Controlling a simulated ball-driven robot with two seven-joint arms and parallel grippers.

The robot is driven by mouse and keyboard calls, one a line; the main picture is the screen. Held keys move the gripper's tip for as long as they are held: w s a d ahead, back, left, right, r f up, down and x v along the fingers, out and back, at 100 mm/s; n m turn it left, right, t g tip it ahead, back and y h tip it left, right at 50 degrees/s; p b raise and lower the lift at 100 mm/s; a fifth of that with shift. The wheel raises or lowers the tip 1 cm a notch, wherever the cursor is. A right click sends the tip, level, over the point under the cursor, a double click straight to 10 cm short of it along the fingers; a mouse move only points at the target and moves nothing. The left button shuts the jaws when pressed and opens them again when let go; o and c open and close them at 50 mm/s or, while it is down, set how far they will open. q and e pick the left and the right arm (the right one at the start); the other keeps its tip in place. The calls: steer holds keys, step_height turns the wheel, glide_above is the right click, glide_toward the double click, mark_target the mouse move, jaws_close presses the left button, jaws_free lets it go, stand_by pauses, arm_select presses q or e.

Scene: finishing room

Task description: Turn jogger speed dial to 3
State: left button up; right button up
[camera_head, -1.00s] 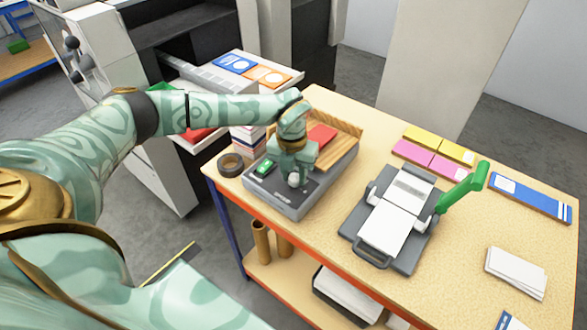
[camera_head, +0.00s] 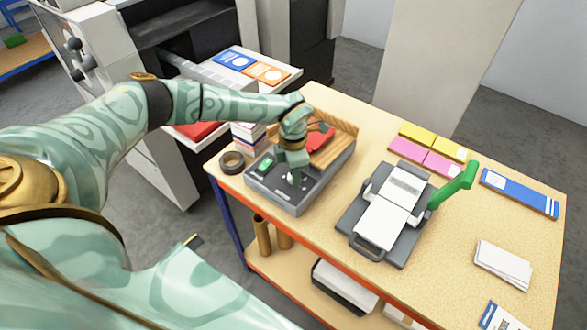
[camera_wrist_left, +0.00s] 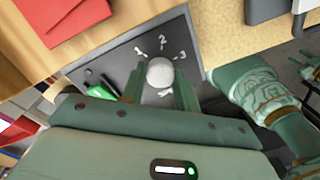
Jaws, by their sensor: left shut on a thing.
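The jogger (camera_head: 285,195) is a grey machine with a slanted wooden rack, at the left end of the table. Its round pale speed dial (camera_wrist_left: 160,72) is on the dark panel in the left wrist view, with white digits around its far side; I cannot read its setting surely. My left gripper (camera_head: 293,179) reaches down over the panel. In the wrist view its two fingers stand on both sides of the dial, shut on it. A green switch (camera_head: 265,163) is beside it on the panel.
A roll of dark tape (camera_head: 231,161) lies left of the jogger. A grey punch or binding machine (camera_head: 385,220) with a green lever (camera_head: 455,184) stands to the right. Pink and yellow pads (camera_head: 415,150), a blue box (camera_head: 520,193) and white cards (camera_head: 502,265) lie further right.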

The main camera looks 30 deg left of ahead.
arm_select(q)
steer(key=m+p, duration=0.1)
steer(key=m, duration=0.5)
steer(key=shift+w+r, duration=0.15)
steer(key=m+p, duration=0.1)
steer(key=m, duration=0.5)
steer(key=shift+y, duration=0.3)
steer(key=o, duration=1)
steer(key=shift+c, duration=0.2)
step_height(320, 180, up, 16)
steer(key=shift+w, duration=0.3)
steer(key=shift+d, duration=0.1)
